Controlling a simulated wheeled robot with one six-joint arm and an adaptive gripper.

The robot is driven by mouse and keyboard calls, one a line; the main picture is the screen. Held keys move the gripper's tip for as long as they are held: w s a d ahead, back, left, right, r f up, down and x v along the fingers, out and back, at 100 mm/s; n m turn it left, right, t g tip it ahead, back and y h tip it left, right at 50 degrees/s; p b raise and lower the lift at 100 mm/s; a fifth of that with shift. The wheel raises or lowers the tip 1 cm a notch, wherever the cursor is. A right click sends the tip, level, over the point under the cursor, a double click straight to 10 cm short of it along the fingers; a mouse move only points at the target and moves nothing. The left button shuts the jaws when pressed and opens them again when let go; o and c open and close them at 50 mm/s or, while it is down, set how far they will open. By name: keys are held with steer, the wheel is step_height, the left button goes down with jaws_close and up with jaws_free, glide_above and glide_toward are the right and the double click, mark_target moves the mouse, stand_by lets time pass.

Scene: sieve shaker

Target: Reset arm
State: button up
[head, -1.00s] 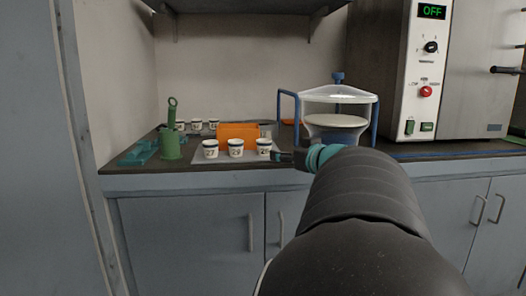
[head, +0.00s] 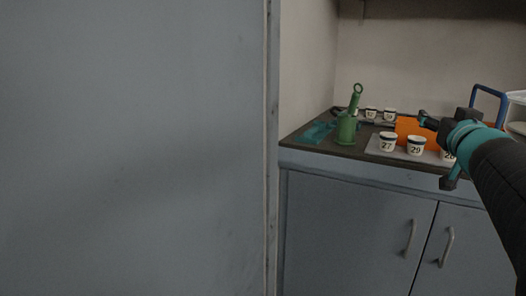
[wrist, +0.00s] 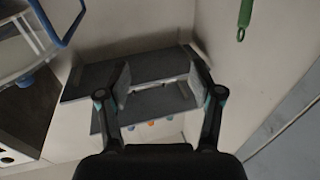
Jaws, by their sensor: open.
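My gripper (head: 437,150) is at the right of the head view, in front of the counter's cups and orange rack, with its fingers spread. In the wrist view, my gripper (wrist: 160,72) is open with nothing between its fingers. My dark arm with its teal wrist reaches in from the right edge. The gripper hides part of the cup marked 28 (head: 448,157) and of the orange rack (head: 408,127); I cannot tell any contact with them.
Cups 27 (head: 387,143) and 29 (head: 415,146) stand on a pale tray, with several cups behind. A green holder (head: 346,130) with a handled tool and a teal item (head: 318,132) are left. A blue-framed sieve shaker (head: 489,89) is cut off right. A large grey panel (head: 130,150) fills the left.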

steer(key=s+a+f+n+g+y+p, duration=0.1)
steer(key=s+a+f+g, duration=0.4)
steer(key=s+a+f, duration=0.5)
steer(key=s+a+f+n+g+y+p, duration=0.2)
steer(key=s+a+f+g+y, duration=0.2)
steer(key=s+a+f, duration=0.6)
steer(key=a+f+g, duration=0.2)
steer(key=a+f, duration=0.2)
steer(key=f, duration=0.1)
steer(key=shift+s+f+g+p, duration=0.2)
steer(key=shift+g+p, duration=0.1)
steer(key=shift+p, duration=0.1)
